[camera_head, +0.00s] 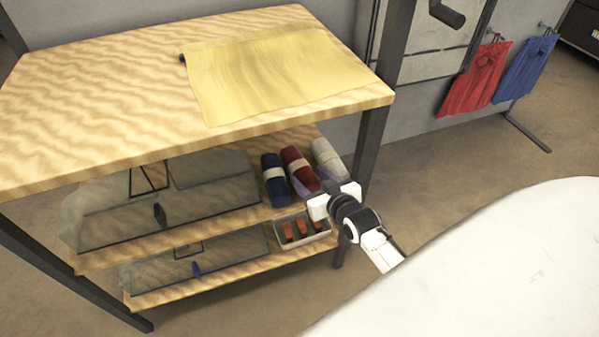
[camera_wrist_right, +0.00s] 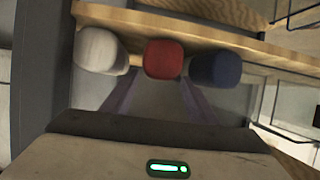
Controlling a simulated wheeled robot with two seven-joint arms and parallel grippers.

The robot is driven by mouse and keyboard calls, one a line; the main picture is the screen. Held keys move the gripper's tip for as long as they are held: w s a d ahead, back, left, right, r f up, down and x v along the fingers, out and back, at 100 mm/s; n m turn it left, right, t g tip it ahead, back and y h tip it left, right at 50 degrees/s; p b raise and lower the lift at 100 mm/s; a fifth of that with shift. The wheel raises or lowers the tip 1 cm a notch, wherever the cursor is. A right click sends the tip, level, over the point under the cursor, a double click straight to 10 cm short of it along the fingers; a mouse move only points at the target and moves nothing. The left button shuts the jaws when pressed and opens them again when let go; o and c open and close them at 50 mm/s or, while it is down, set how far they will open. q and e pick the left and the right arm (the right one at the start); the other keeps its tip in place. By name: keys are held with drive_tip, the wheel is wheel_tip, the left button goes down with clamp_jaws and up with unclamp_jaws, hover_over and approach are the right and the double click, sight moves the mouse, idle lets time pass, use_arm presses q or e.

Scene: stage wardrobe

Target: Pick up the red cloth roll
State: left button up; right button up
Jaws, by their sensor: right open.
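The red cloth roll (camera_head: 298,168) lies on the middle shelf between a blue roll (camera_head: 274,182) and a grey roll (camera_head: 326,158), with a pale band around it. My right gripper (camera_head: 317,186) is open at the near ends of the rolls. In the right wrist view the round end of the red roll (camera_wrist_right: 163,58) is straight ahead, in line with the gap between the purple fingers (camera_wrist_right: 156,90). The grey roll (camera_wrist_right: 98,50) is to its left and the blue roll (camera_wrist_right: 215,68) to its right. Contact cannot be told. My left gripper is out of view.
The wooden tabletop (camera_head: 90,110) with a yellow cloth (camera_head: 270,70) overhangs the shelf. Clear bins (camera_head: 160,205) fill the shelves at left. A small tray (camera_head: 276,243) of orange-red items sits below the rolls. A dark table leg (camera_head: 368,145) stands right of them.

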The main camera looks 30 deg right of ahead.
sight(307, 175)
drive_tip(key=x, duration=0.3)
drive_tip(key=shift+w+d+f+b, duration=0.1)
drive_tip(key=shift+w+b, duration=0.1)
drive_tip(key=shift+b, duration=0.15)
drive_tip(key=shift+c, duration=0.4)
drive_tip(key=c, duration=0.8)
